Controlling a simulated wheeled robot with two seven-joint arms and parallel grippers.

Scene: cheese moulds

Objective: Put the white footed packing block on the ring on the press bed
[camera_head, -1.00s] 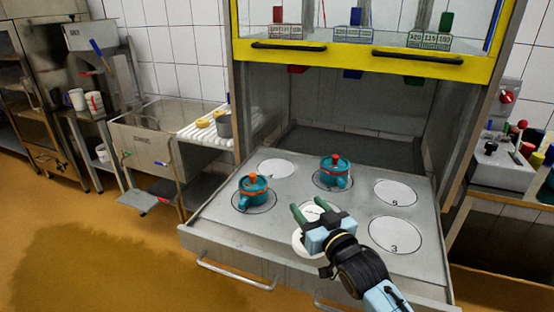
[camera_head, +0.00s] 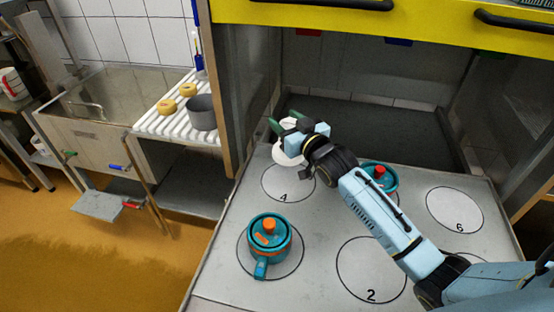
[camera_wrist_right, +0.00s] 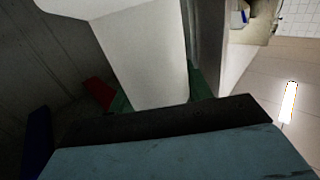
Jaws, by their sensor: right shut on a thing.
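The white footed packing block (camera_head: 286,155) is in my right gripper (camera_head: 284,122), whose green fingers are shut on it. In the head view it appears just behind the circle marked 4 (camera_head: 288,183), at the back left of the grey press bed (camera_head: 325,215). I cannot tell its height above the bed. In the right wrist view the block's pale stem (camera_wrist_right: 145,60) stands between the fingers, with a wider white part at the top edge. Circles marked 2 (camera_head: 370,270) and 6 (camera_head: 455,210) are bare. My left gripper is not in view.
A teal pot-like mould with an orange knob (camera_head: 268,238) stands on the front-left circle. Another teal mould (camera_head: 380,177) is partly behind my right arm. The press's side post (camera_head: 243,95) rises left of the block. A sink (camera_head: 90,115) and white rack (camera_head: 178,123) are farther left.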

